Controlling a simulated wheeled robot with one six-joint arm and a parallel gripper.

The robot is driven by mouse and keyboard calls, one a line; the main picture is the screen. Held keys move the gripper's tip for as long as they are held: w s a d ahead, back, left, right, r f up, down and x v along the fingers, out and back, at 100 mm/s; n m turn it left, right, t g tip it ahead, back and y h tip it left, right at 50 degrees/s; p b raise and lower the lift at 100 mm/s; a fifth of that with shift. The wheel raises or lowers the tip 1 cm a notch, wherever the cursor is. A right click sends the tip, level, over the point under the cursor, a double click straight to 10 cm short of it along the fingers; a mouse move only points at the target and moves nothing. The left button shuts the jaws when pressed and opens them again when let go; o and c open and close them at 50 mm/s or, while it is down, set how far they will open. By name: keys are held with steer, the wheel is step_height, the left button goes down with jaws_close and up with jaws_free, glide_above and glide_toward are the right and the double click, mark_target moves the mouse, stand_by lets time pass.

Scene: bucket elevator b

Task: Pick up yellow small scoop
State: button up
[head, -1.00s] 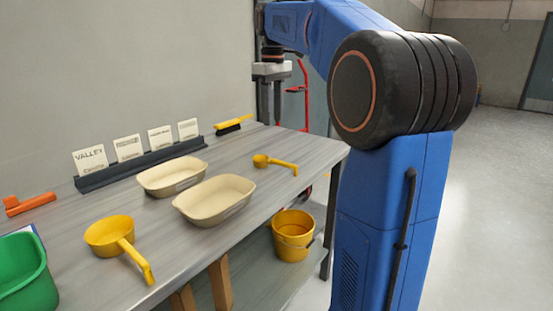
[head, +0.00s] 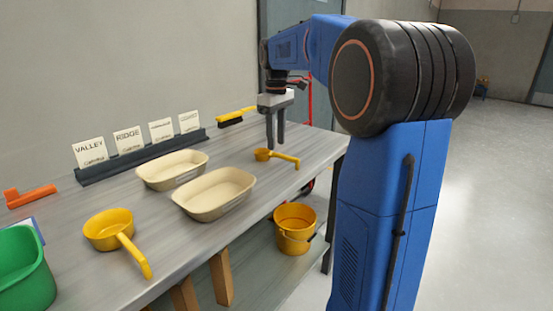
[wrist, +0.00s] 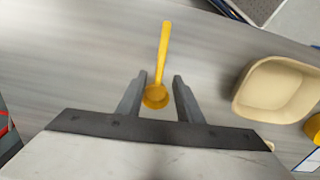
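The small yellow scoop (head: 263,155) lies on the grey table (head: 150,225) near its far right end, its handle pointing right toward the table's edge. My gripper (head: 275,143) points down above the scoop's bowl, with its fingers apart. Nothing is held. A larger yellow scoop (head: 108,229) lies at the near left of the table.
Two beige trays (head: 214,194) (head: 172,169) stand left of the small scoop. A card rack (head: 140,160), a yellow brush (head: 236,116), an orange tool (head: 31,196) and a green bin (head: 25,268) are also on the table. A yellow bucket (head: 295,228) stands below.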

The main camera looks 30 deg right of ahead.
mark_target(277, 153)
steer(key=shift+f, duration=2.85)
jaws_close()
